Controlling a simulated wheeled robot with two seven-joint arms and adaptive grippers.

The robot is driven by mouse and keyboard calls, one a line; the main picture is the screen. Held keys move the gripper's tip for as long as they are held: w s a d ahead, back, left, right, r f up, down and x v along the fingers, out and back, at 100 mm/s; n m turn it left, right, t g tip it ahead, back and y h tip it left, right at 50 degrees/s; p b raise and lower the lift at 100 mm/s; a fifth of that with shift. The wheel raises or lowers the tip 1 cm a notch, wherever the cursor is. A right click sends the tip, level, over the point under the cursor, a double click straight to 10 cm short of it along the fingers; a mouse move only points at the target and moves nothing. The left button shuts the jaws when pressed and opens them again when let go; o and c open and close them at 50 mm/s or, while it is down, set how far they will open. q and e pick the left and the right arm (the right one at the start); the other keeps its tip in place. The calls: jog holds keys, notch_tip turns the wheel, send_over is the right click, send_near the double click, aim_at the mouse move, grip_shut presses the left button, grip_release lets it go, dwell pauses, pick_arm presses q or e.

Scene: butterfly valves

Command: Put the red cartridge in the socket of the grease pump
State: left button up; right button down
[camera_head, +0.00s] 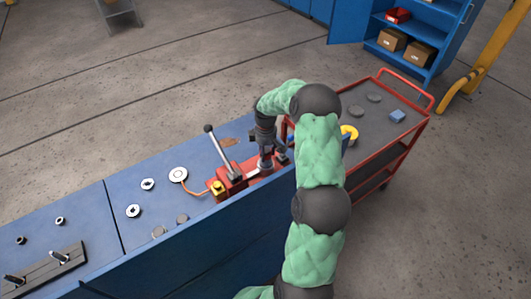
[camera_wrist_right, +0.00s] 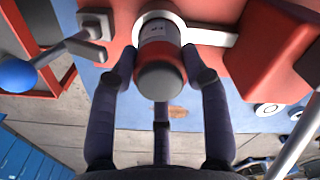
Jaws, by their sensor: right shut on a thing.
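The red cartridge (camera_wrist_right: 160,53) has a white label and a dark grey end cap. In the right wrist view, its far end is inside or right over the white ring socket (camera_wrist_right: 178,20) of the grease pump; I cannot tell how deep it goes. My right gripper (camera_wrist_right: 160,62) is shut on the cartridge, with fingers on both sides of it. In the head view, my right gripper (camera_head: 266,155) points down over the right end of the red grease pump (camera_head: 228,186), and the cartridge is mostly hidden there. My left gripper is out of view.
A tall pump lever (camera_head: 218,147) stands close left of my right gripper. A blue ball handle (camera_wrist_right: 17,75) shows beside the pump. Discs and fittings lie along the blue bench (camera_head: 88,220). A red cart (camera_head: 405,137) stands to the right, behind my arm.

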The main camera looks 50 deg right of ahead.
jog(key=shift+f, duration=0.35)
jog(key=shift+f, duration=0.15)
jog(key=c, duration=0.6)
grip_release()
notch_tip(320, 180, up, 12)
jog(key=shift+r, duration=0.2)
